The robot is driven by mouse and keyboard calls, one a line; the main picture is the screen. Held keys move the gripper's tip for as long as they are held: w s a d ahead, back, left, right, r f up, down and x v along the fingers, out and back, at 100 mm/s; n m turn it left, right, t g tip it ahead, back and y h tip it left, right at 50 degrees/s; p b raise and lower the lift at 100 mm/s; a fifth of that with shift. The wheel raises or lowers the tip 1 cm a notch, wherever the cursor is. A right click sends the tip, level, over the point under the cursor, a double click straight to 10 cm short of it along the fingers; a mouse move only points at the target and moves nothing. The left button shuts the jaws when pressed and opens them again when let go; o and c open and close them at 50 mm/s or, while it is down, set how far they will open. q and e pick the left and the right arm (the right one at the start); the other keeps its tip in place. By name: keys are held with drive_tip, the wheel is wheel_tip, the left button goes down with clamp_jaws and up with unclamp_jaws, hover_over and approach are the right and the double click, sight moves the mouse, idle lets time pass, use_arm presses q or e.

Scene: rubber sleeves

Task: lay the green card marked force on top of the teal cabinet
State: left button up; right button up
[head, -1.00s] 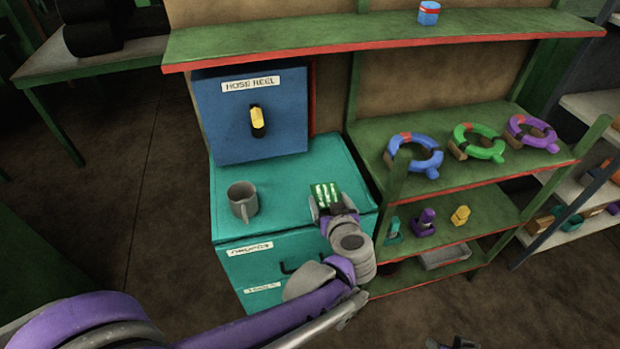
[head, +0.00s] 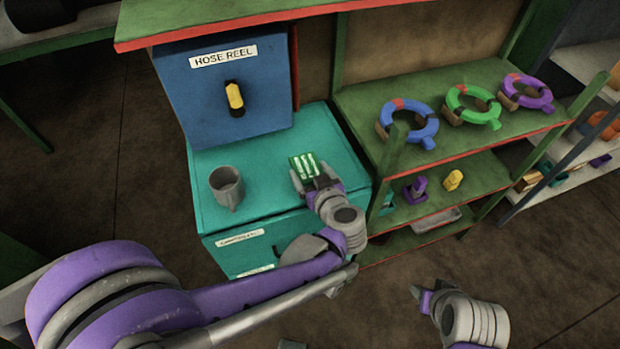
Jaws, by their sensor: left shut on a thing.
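The green card (head: 303,166) with pale marks is at the tips of my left gripper (head: 313,180), which is shut on it. The card is over the top of the teal cabinet (head: 270,148), towards its right side. I cannot tell whether the card touches the top or is just above it. The writing on the card is too small to read. My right gripper (head: 424,297) is low at the front right, over the floor and away from the cabinet; its fingers appear parted, with nothing seen between them.
A grey mug (head: 227,187) stands on the cabinet top, left of the card. A blue hose reel box (head: 225,95) stands at the back. A green shelf (head: 440,82) to the right holds several ring-shaped items. Cabinet top between mug and card is clear.

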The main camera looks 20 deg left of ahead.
use_arm(q)
drive_tip(key=shift+f, duration=1.35)
drive_tip(key=shift+f+b, duration=0.2)
drive_tip(key=shift+b, duration=0.1)
drive_tip(key=o, duration=1.1)
drive_tip(key=shift+r, duration=0.1)
